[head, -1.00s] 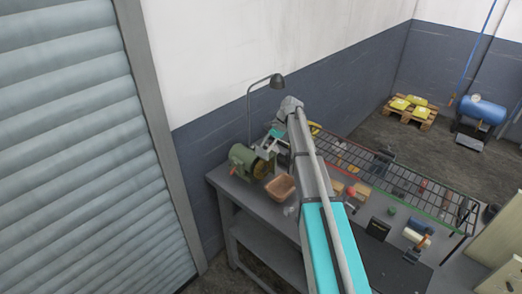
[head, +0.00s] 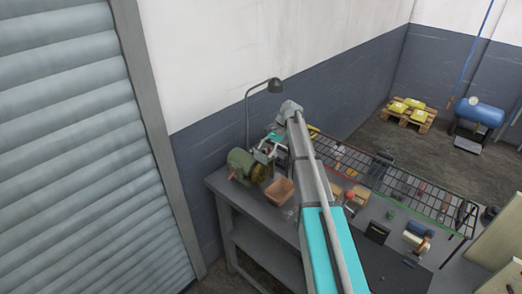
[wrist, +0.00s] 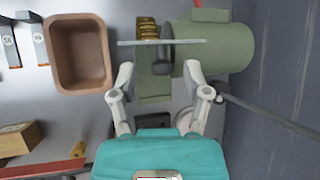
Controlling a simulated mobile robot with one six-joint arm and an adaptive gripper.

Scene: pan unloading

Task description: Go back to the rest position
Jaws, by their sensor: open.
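My gripper (wrist: 160,80) is open, its two pale fingers apart with nothing between them. It hangs over the back left of the workbench (head: 252,212), beside a green machine (wrist: 215,48) with a brass-coloured ringed part (wrist: 149,38). A thin pale bar (wrist: 188,41) crosses this machine just beyond my fingertips in the wrist view; I cannot tell the gap. In the head view, my gripper (head: 268,150) is partly hidden and the green machine (head: 242,166) is just left of and below it. A brown open pan (head: 279,191) sits nearby; it looks empty in the wrist view (wrist: 80,89).
A desk lamp (head: 274,85) stands behind the machine, close to my arm. Wire-mesh racks (head: 345,160), small boxes and tools fill the bench to the right. A dark wall (wrist: 275,70) is close by on the right in the wrist view.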

